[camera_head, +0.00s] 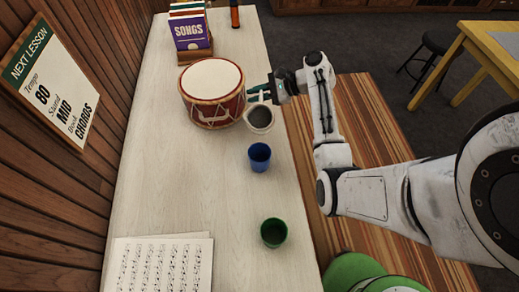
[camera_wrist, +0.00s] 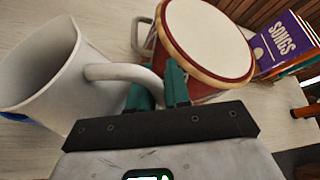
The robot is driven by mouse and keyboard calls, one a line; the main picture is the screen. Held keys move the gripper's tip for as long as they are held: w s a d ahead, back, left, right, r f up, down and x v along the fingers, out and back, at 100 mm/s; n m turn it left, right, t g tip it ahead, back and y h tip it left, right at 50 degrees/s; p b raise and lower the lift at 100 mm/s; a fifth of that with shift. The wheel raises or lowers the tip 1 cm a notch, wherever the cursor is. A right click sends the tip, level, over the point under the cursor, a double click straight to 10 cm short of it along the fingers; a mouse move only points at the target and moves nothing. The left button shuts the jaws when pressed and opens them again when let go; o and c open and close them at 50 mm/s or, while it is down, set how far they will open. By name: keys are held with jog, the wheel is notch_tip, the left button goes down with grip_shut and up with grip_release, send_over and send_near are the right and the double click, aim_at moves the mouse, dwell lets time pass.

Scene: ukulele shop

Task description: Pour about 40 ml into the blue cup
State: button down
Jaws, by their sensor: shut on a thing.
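A white jug (camera_head: 260,128) with a dark-looking inside is by the drum, above the blue cup in the head view. In the wrist view the jug (camera_wrist: 35,85) is large at the left, its handle (camera_wrist: 120,72) reaching toward my fingers. My gripper (camera_head: 264,92) is shut on this handle; the green-blue fingertips (camera_wrist: 160,85) also show in the wrist view. The jug looks tilted in the wrist view; whether it touches the table is unclear. The blue cup (camera_head: 260,157) stands upright on the table; a blue sliver shows below the jug in the wrist view. No stream of liquid is visible.
A red drum (camera_head: 212,82) stands left of my gripper, close to the jug. A green cup (camera_head: 274,232) stands nearer on the pale table (camera_head: 180,190). Music sheets (camera_head: 160,265) lie front left; songbooks (camera_head: 190,32) stand at the back. The table left of the blue cup is clear.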

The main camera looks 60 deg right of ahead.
aim_at(261, 113)
jog(key=shift+w+d+f+m+g+y+b, duration=0.25)
jog(key=shift+d+f+m+y+b, duration=0.35)
jog(key=shift+f+b, duration=0.6)
jog(key=shift+w+d+f+m+g+y+b, duration=0.15)
jog(key=shift+w+d+f+m+y+b, duration=0.4)
jog(key=shift+f, duration=1.1)
jog(key=shift+s+d+f+m+g+y+b, duration=0.1)
jog(key=shift+d+f+m+g+y+b, duration=0.2)
jog(key=shift+f+m+b, duration=0.9)
